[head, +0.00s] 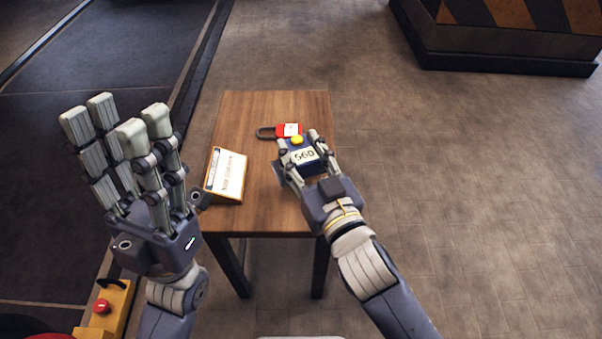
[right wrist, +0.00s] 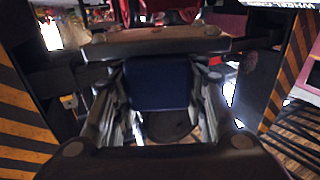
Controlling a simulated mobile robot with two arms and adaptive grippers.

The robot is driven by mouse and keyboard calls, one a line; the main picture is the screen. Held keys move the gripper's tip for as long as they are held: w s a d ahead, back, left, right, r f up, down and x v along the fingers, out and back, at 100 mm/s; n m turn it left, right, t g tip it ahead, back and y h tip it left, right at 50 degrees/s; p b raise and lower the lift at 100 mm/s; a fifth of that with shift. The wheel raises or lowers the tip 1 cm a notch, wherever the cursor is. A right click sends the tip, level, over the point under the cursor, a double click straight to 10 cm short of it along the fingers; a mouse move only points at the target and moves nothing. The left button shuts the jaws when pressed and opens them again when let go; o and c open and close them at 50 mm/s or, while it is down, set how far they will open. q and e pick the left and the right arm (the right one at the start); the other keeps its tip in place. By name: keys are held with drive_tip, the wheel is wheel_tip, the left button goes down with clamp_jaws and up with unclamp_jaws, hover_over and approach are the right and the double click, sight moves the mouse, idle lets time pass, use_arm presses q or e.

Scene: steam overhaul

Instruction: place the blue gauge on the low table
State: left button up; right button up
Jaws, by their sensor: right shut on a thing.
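The blue gauge (head: 304,156) has a yellow knob and a pale label reading 560. My right gripper (head: 298,141) is shut on it, with fingers on both sides. In the right wrist view the gauge (right wrist: 160,88) shows as a dark blue block between the fingers. The low wooden table (head: 262,190) lies under it in the head view. I cannot tell whether the gauge touches the tabletop. My left gripper (head: 116,118) is open and empty, left of the table.
A red padlock (head: 289,130) lies on the table just beyond the gauge. A tilted card with text (head: 228,174) stands at the table's left side. A yellow box with a red button (head: 102,306) is at lower left. A striped block (head: 510,40) stands at the back right.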

sight(302, 173)
drive_tip(key=shift+f, duration=0.3)
wheel_tip(302, 173, down, 5)
drive_tip(key=b, duration=0.3)
drive_tip(key=shift+r, duration=0.25)
drive_tip(key=o, duration=0.9)
drive_tip(key=shift+f, duration=0.3)
drive_tip(key=o, duration=0.5)
drive_tip(key=shift+c, duration=0.2)
